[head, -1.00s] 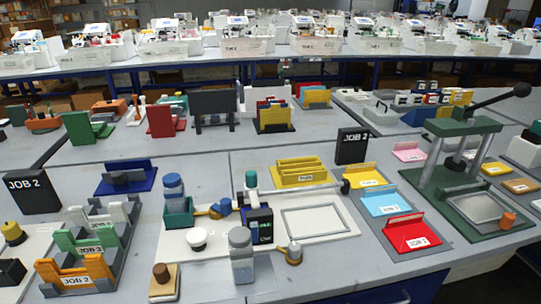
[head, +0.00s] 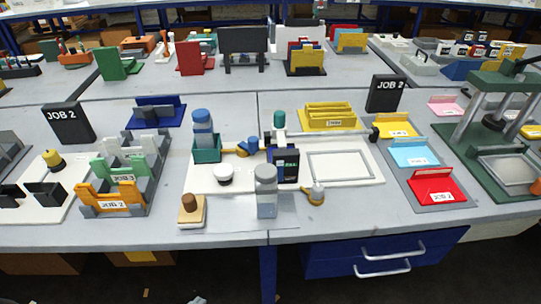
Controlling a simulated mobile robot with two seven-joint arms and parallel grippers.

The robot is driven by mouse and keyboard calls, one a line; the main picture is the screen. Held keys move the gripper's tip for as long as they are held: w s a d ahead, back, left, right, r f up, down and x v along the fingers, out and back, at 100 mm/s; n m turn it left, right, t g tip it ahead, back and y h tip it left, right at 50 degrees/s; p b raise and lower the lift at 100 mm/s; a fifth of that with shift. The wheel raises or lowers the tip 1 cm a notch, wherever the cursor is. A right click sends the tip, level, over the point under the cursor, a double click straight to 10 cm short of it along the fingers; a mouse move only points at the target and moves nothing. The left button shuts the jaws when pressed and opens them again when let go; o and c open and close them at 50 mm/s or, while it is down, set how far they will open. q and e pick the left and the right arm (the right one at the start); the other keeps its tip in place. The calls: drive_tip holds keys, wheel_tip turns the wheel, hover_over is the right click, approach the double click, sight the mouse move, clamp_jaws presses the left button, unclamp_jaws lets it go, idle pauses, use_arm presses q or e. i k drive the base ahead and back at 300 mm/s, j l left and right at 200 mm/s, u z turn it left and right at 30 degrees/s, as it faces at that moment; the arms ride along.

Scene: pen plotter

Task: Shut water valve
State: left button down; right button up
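A small brass-yellow fitting with a blue knob (head: 252,143), which looks like the water valve, sits at the back of a white board (head: 205,178) on the near bench. It lies between a blue bottle (head: 203,122) in a teal holder (head: 207,156) and a dark upright device (head: 285,166) with a small screen. Whether the valve is open or shut I cannot tell at this size. Neither of my grippers is in view.
A grey-capped clear jar (head: 266,190), a white round knob (head: 224,174) and a brass-coloured piece (head: 315,194) stand near the board's front. A wooden stamp (head: 190,210) is at the front left. Coloured trays (head: 414,153) and a green press (head: 478,110) stand to the right.

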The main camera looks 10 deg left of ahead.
sight(252, 147)
drive_tip(key=j+z, duration=0.4)
drive_tip(key=k+j+z, duration=0.1)
drive_tip(key=z, duration=0.3)
drive_tip(key=j, duration=0.1)
